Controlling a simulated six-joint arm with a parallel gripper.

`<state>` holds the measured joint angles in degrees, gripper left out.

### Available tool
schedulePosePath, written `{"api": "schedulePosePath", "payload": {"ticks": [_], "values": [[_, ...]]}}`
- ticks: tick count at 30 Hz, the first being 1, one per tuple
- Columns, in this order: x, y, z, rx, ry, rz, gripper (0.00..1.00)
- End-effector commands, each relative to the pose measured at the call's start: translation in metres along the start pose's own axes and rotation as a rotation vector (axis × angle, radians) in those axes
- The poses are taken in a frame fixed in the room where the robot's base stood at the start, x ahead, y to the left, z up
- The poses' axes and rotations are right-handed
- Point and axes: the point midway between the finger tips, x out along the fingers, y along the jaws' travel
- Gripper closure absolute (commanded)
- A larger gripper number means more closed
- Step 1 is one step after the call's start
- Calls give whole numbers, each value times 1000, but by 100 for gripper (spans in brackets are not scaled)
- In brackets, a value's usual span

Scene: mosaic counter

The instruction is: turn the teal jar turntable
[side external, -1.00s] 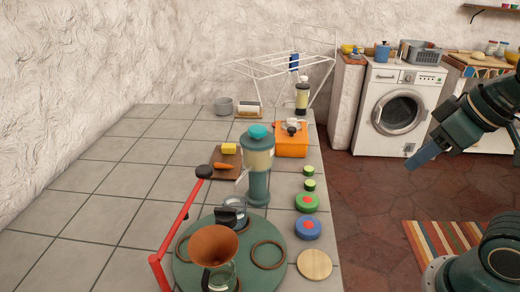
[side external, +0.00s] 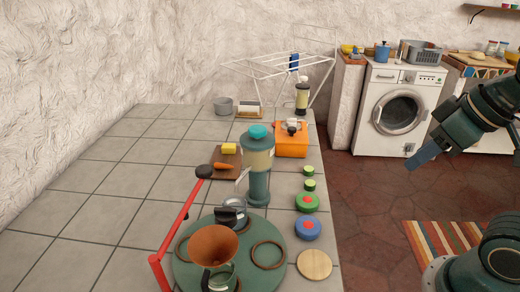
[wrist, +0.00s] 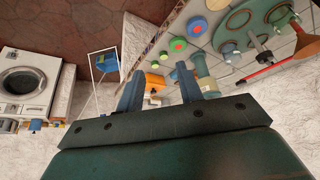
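The teal turntable (side external: 262,282) is a round disc at the near end of the tiled counter, and shows at the upper right of the wrist view (wrist: 258,20). Dark rings mark its top. A brown cone (side external: 213,245) over a glass vessel and a dark-topped jar (side external: 233,213) stand on it. A red bar (side external: 175,232) with a black knob (side external: 204,172) slants up at its left edge. My gripper (side external: 420,158) is in the air right of the counter, well apart from the turntable. In the wrist view my gripper (wrist: 160,85) has its fingers apart with nothing held.
A teal dispenser (side external: 259,165) stands just behind the turntable. Green and blue discs (side external: 307,228) and a wooden disc (side external: 314,265) line the right counter edge. An orange box (side external: 291,145) is further back. The counter's left side is clear.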

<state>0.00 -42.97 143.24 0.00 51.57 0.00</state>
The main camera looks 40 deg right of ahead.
Motion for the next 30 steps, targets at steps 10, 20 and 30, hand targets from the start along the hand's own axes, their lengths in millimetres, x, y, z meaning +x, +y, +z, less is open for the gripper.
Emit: {"api": "schedulePosePath", "payload": {"ticks": [10,20,30], "values": [[-2,-3,-8,16,-11,-7,42],[-10,-27,-58,145,-96,-40,42],[-8,-76,-123,328,-222,-39,42]]}}
